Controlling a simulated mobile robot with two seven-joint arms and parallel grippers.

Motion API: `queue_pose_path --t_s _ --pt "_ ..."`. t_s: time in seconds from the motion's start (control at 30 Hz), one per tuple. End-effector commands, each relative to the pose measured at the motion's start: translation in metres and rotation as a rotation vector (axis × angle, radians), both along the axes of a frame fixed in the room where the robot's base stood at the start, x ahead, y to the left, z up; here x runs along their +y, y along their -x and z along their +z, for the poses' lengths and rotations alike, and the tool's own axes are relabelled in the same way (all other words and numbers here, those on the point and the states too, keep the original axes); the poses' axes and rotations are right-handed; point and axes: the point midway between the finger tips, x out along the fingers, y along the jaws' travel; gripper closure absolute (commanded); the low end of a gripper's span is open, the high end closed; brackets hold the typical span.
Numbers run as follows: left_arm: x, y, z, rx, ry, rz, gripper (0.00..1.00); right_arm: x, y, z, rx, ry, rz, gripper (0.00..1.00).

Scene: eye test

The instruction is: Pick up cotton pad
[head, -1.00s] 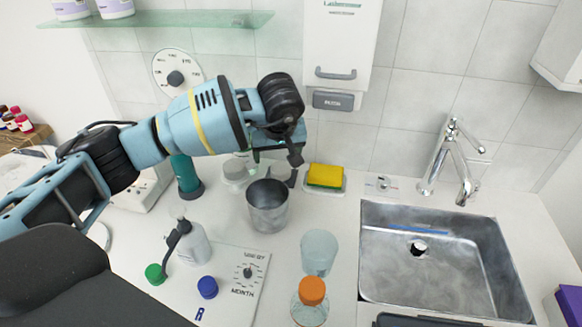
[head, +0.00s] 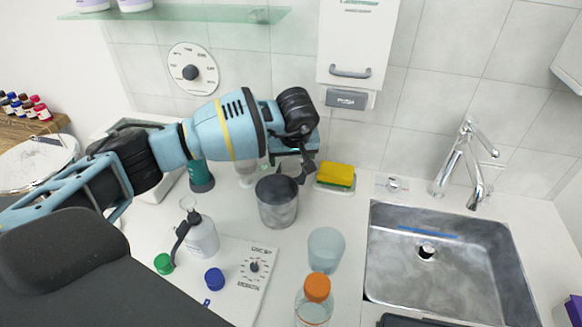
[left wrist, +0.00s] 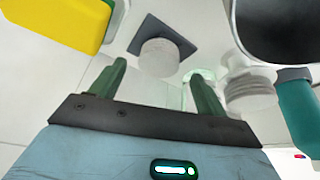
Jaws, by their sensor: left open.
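In the left wrist view, a round white piece, which looks like the cotton pad (left wrist: 158,58), sits on a dark square base (left wrist: 187,47). My left gripper (left wrist: 158,70) is open, with a green finger showing on each side of the white piece in that view. Nothing is held. In the head view, my left gripper (head: 288,172) points down just behind the metal cup (head: 278,207) and left of the yellow sponge (head: 336,174). I cannot make out the pad in the head view; the gripper and cup cover that area. My right gripper is not in view.
A white jar (left wrist: 250,92) stands close to one finger. A clear cup (head: 325,250) and an orange-capped bottle (head: 317,288) stand in front. The sink (head: 440,262) is at the right. A glass shelf (head: 200,15) is above.

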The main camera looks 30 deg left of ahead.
Motion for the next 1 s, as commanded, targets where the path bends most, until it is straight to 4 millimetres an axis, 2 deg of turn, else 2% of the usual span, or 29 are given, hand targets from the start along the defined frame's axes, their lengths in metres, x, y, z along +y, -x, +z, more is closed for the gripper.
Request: queue_pose_path --t_s 0.1,0.2,0.47,0.57,0.83,1.0 --pt "0.002 -0.005 -0.016 0.002 0.001 0.0 0.25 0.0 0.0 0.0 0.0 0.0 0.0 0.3" --pt "0.004 -0.008 -0.023 0.001 0.001 0.0 0.25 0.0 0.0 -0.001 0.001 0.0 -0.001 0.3" --pt "0.005 -0.009 -0.025 0.0 0.0 -0.001 0.25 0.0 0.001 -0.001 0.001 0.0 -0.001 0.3" --pt "0.005 -0.009 -0.025 0.0 0.0 -0.001 0.35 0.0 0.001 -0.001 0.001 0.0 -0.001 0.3" --pt "0.005 -0.009 -0.025 0.0 0.0 -0.001 0.71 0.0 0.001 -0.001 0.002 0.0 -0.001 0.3" --pt "0.005 -0.009 -0.025 0.0 0.0 -0.001 0.73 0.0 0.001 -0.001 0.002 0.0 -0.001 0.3"
